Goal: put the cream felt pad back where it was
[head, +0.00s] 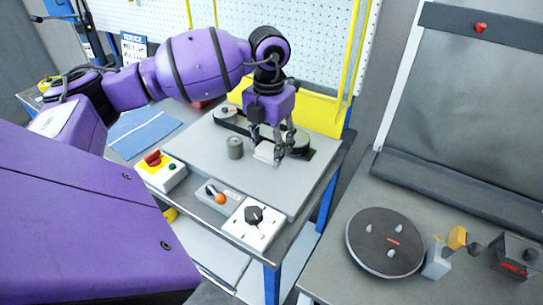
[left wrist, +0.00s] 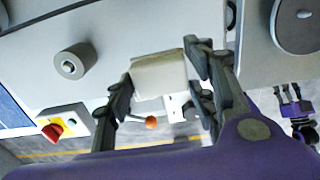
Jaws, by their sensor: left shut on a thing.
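The cream felt pad (head: 264,152) is a pale block held in my left gripper (head: 276,148), low over the grey worktop (head: 200,165). The left wrist view shows the pad (left wrist: 158,75) between the two fingers, which are shut on it. I cannot tell whether it touches the worktop. A small dark gripper, which seems to be my right one (left wrist: 290,98), shows at the right edge of the left wrist view, too small to judge.
A grey-green cylinder (head: 235,148) stands left of the pad. A dark strip with round pulleys (head: 293,142) lies behind it. Control boxes with a red knob (head: 154,158), an orange-tipped lever (head: 219,198) and a black dial (head: 254,214) line the front. A round turntable (head: 385,241) is at right.

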